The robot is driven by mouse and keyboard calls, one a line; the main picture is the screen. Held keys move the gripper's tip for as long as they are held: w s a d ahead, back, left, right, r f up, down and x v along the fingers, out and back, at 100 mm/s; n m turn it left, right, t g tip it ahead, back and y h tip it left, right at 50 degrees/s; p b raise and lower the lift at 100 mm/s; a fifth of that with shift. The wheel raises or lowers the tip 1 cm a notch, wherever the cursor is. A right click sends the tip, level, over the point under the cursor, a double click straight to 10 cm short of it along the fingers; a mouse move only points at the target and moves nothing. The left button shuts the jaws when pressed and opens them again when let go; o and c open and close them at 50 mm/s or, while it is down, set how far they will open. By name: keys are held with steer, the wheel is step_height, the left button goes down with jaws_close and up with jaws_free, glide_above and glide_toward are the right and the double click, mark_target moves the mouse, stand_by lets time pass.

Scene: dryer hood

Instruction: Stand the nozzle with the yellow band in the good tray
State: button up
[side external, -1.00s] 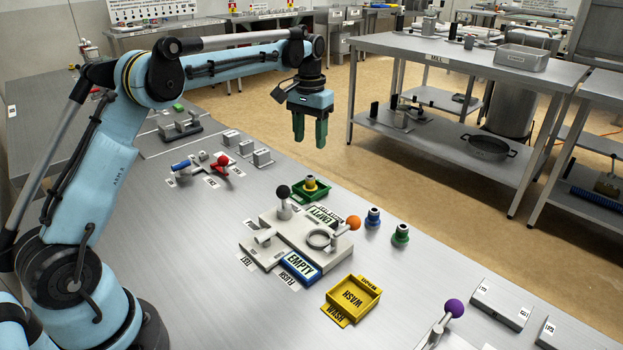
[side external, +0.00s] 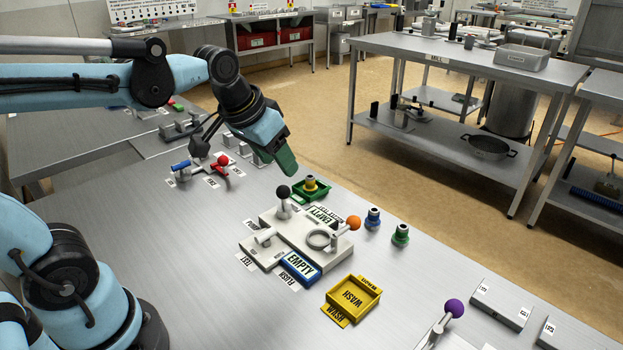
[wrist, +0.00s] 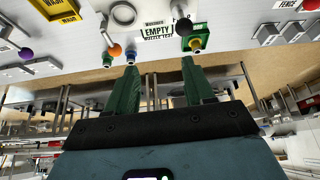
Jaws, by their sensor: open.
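A nozzle with a yellow band (side external: 310,184) stands upright in the small green tray (side external: 326,194) behind the pale fixture. The same nozzle shows in the wrist view (wrist: 196,43), in front of my fingertips and to the right. I cannot read a "good" label on any tray. A nozzle with a blue band (side external: 373,219) and one with a green band (side external: 400,235) stand upright on the bench to the right. My gripper (side external: 287,165) is open and empty, tilted, above and left of the green tray; its fingers also show in the wrist view (wrist: 161,68).
The pale fixture (side external: 285,232) has a black-knob lever (side external: 283,191), an orange-knob lever (side external: 353,223) and a ring. Red and blue levers (side external: 222,163) stand at left.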

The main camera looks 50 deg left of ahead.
steer(key=s+d+f+t, duration=0.1)
steer(key=s+f, duration=0.3)
steer(key=s, duration=0.1)
steer(key=shift+s+d+f+m+t, duration=0.25)
steer(key=shift+s+d+m+t, duration=0.05)
steer(key=shift+s+d+t, duration=0.1)
stand_by(0.9)
